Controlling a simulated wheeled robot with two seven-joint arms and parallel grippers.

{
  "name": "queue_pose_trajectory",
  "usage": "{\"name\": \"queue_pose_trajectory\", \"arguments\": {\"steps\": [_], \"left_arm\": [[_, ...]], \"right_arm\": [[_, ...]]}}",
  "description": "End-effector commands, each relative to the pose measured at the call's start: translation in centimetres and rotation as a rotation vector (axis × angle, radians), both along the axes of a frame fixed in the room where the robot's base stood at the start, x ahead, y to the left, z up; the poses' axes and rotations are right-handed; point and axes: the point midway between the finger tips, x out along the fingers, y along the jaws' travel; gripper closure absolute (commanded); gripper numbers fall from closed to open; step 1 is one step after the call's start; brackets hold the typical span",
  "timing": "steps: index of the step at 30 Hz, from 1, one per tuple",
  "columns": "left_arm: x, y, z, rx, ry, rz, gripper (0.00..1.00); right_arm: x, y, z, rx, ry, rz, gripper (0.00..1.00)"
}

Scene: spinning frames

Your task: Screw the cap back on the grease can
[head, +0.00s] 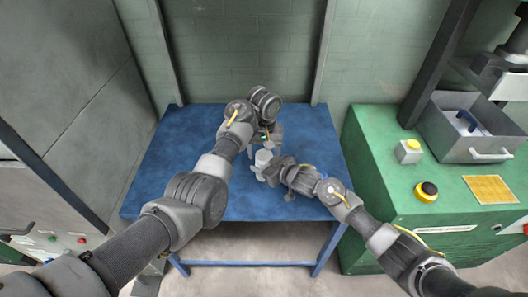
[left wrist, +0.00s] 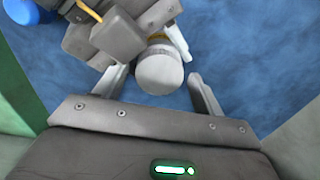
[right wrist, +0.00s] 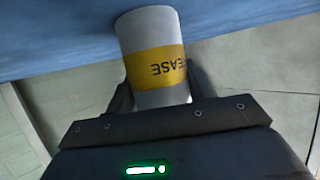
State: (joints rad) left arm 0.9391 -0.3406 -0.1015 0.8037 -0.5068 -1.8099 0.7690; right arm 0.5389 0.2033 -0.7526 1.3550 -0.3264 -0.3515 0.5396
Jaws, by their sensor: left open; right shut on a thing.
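The grease can (right wrist: 155,65) is pale grey with a yellow band and black lettering. In the left wrist view a pale round top, apparently the cap (left wrist: 160,74), covers the can's upper end. I cannot tell how tightly it sits. My left gripper (left wrist: 160,88) is open, its fingers apart on either side of the cap, with gaps visible.
The rest of the blue table is bare. A grey cabinet stands at left and a green wall behind.

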Motion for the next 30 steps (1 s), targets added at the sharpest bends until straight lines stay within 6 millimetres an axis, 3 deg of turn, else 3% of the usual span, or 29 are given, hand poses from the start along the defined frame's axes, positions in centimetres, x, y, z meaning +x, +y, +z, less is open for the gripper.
{"name": "queue_pose_trajectory", "arguments": {"steps": [4, 13, 26, 30], "left_arm": [[0.0, -0.1, 0.6, -0.001, -0.002, -0.001, 0.3], [0.0, -0.1, 4.1, -0.001, -0.001, 0.0, 0.3], [0.1, 0.0, 4.8, 0.007, -0.009, -0.004, 0.33], [0.5, 0.0, 6.1, 0.025, -0.031, 0.149, 0.33]], "right_arm": [[0.0, 0.0, 0.0, 0.0, 0.0, 0.0, 1.0], [0.0, 0.0, 0.0, 0.0, 0.0, 0.0, 1.0], [0.0, 0.0, 0.0, 0.0, 0.0, 0.0, 1.0], [0.0, 0.0, 0.0, 0.0, 0.0, 0.0, 1.0]]}}
